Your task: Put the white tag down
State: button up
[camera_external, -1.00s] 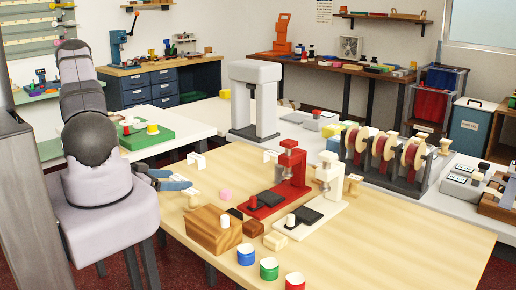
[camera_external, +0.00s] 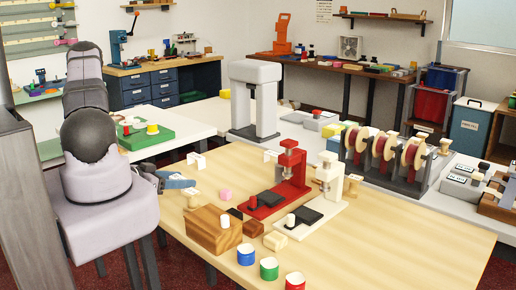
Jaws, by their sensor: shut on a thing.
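My gripper (camera_external: 181,183) reaches in from the left, low over the left end of the wooden table (camera_external: 400,238). Its blue fingers are shut on the white tag (camera_external: 191,191), of which only a small pale patch shows at the fingertips. The rest of the tag is hidden or too small to make out. I cannot tell whether the tag touches the table.
A wooden block (camera_external: 206,235), a small pink piece (camera_external: 226,195), a red press (camera_external: 284,185) and a white press (camera_external: 325,195) stand to the right. Blue, green and red cups (camera_external: 268,270) line the front. The table's right front is clear.

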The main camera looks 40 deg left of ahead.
aim_at(181, 178)
jog(key=shift+r, duration=0.15)
jog(key=shift+r, duration=4.85)
jog(key=shift+d+f+b, duration=0.1)
jog(key=shift+b, duration=0.2)
jog(key=shift+w+d+f+b, duration=0.15)
jog(key=shift+d+f+b, duration=0.05)
jog(key=shift+f+b, duration=0.1)
jog(key=w+d+r+m+g+h+b, duration=0.1)
jog(key=w+d+m+h+b, duration=0.2)
jog(key=w+b, duration=0.35)
jog(key=w+d+r+m+h+b, duration=0.1)
jog(key=w+d+h+b, duration=0.1)
jog(key=w+d+b, duration=0.5)
jog(key=a+n+t+y+b, duration=0.1)
jog(key=a+n+y, duration=0.3)
jog(key=a, duration=0.4)
jog(key=shift+a+f+y, duration=0.3)
jog(key=shift+f+y, duration=0.15)
jog(key=shift+y, duration=0.05)
